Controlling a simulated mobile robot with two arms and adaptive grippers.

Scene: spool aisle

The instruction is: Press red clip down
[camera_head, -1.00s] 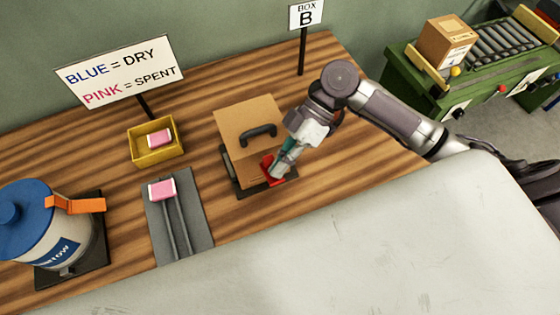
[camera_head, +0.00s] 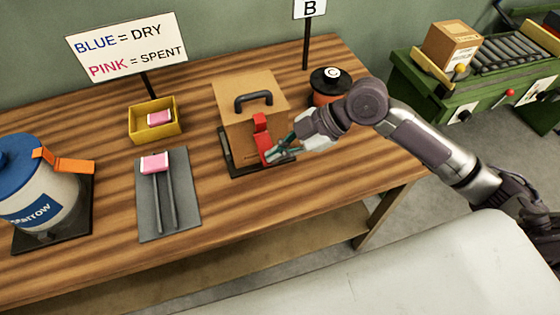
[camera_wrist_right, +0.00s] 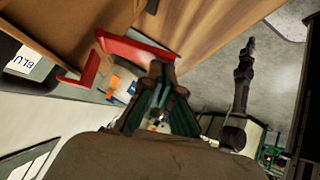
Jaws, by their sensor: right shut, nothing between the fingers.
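The red clip (camera_head: 261,124) is on the front of a brown box with a black handle (camera_head: 254,99). It runs down the front face, and the gripper hides part of its lower end. I cannot tell whether it is latched. My right gripper (camera_head: 270,155) is shut and empty, with its tips low beside the clip; I cannot tell whether they touch. In the right wrist view the red clip (camera_wrist_right: 135,47) shows just beyond the shut fingers (camera_wrist_right: 156,80). My left gripper is not in view.
The box sits on a black base (camera_head: 236,166). To its left are a yellow bin (camera_head: 155,132) with a pink piece and a grey mat (camera_head: 150,222). A blue-lidded canister (camera_head: 45,195) is at far left. A black-lidded pot (camera_head: 330,80) stands behind my right arm.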

